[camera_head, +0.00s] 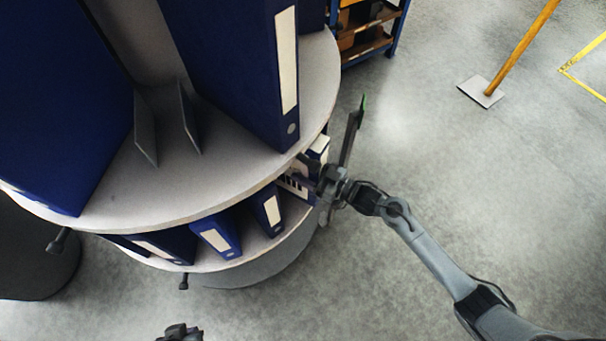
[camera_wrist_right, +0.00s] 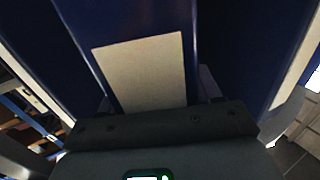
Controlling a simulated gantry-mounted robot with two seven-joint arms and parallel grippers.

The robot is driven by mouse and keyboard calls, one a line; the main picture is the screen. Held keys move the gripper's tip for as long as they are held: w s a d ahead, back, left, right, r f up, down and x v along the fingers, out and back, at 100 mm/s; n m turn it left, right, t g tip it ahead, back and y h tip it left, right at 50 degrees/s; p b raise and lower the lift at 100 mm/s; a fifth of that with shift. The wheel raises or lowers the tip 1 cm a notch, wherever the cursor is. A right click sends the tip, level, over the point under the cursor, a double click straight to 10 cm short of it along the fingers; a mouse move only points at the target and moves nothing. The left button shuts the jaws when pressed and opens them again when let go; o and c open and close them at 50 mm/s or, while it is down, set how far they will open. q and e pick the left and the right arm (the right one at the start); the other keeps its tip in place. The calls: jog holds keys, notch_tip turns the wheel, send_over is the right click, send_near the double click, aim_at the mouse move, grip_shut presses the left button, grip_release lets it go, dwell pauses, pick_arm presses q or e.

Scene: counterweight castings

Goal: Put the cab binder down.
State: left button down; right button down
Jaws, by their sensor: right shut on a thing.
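The cab binder (camera_wrist_right: 145,70) is blue with a blank cream label and fills the middle of the right wrist view. My right gripper (camera_wrist_right: 155,100) is shut on its spine. In the head view my right gripper (camera_head: 315,183) is at the right edge of the lower shelf (camera_head: 215,263) of a round rack; the held binder is mostly hidden there behind the gripper and upper shelf. I cannot tell whether it touches the shelf. A dark part at the bottom edge of the head view seems to be my left gripper (camera_head: 180,332); its fingers are not clear.
The upper shelf (camera_head: 235,170) overhangs the lower one and bears large blue binders (camera_head: 262,85) and grey dividers (camera_head: 188,115). Several blue binders (camera_head: 218,236) stand on the lower shelf. Dark pegs (camera_head: 58,243) stick out from the rack.

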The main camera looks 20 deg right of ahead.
jog(key=f, duration=0.1)
jog(key=f+b, duration=0.1)
jog(key=w+f, duration=0.1)
jog(key=shift+a+f, duration=0.1)
jog(key=shift+a, duration=0.25)
jog(key=shift+b, duration=0.3)
jog(key=c, duration=0.6)
grip_release()
jog(key=shift+f, duration=0.25)
jog(key=o, duration=0.4)
jog(key=shift+r, duration=0.15)
